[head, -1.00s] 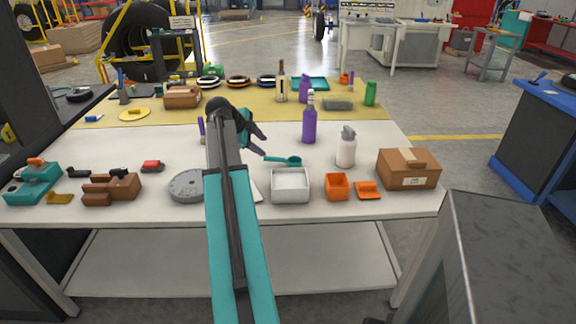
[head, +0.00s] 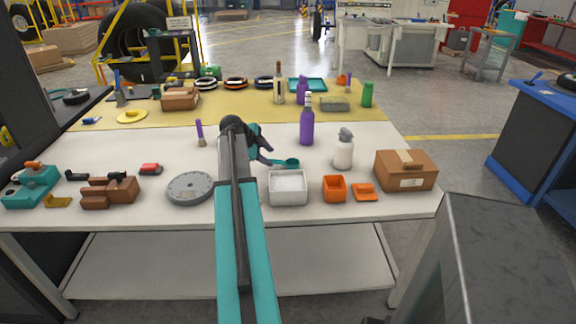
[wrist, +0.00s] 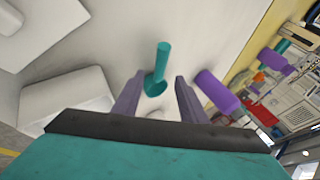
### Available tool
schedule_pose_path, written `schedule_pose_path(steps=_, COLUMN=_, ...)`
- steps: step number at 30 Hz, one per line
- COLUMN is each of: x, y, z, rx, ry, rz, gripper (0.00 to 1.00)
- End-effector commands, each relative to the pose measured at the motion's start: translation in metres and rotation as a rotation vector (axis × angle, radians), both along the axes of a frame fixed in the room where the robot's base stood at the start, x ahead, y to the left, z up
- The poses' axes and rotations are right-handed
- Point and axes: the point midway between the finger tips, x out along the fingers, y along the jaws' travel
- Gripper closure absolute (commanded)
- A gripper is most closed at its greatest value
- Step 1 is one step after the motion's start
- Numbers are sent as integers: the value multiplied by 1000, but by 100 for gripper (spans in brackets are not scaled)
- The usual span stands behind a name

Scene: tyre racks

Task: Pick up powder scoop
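The powder scoop (head: 290,163) is teal and lies on the white table, behind the white open container; my gripper partly hides its left end in the head view. In the wrist view the scoop (wrist: 162,58) shows its handle pointing up and its bowl low, in the gap between my fingers. My gripper (wrist: 159,78) is open, one finger on each side of the scoop. In the head view my gripper (head: 266,153) is just left of the scoop. I cannot tell whether a finger touches it.
The white container (head: 288,190) stands in front of the scoop. A purple bottle (head: 307,127) stands behind it and a white bottle (head: 344,152) to the right. An orange bin (head: 334,190) and a cardboard box (head: 406,171) are further right. A grey disc (head: 190,187) lies left.

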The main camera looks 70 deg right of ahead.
Motion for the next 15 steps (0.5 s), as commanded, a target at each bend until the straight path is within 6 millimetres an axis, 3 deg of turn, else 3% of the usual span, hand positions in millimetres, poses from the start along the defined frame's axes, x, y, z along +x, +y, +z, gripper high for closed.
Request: schedule_pose_path(steps=15, x=-1, y=-4, z=-5, rx=1, ry=0, rz=0, gripper=61)
